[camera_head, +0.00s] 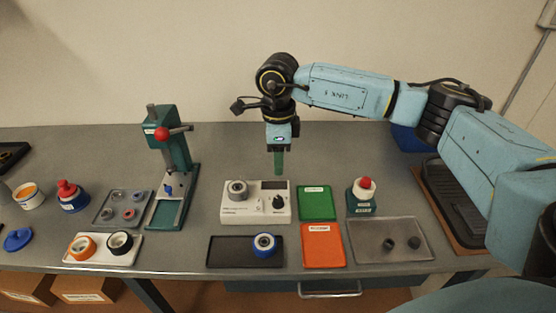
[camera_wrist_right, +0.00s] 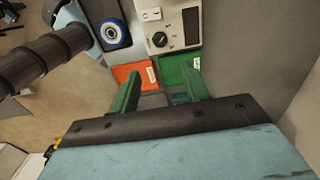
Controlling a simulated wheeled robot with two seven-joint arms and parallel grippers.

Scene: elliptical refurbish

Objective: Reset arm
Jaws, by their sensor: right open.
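My right arm (camera_head: 345,90) comes in from the right in the head view and bends down over the back of the table. My right gripper (camera_head: 279,162) points down above the white device and holds nothing. In the right wrist view its two green fingers (camera_wrist_right: 158,92) stand apart with nothing between them. Beyond the fingers that view shows an orange mat (camera_wrist_right: 132,72) and a green mat (camera_wrist_right: 178,70). My left gripper is in neither view.
The white device (camera_head: 231,212) stands mid-table, with a green press (camera_head: 178,160) to its left. A black tray (camera_head: 225,252) holds a blue-and-white ring. The back of the table is mostly clear.

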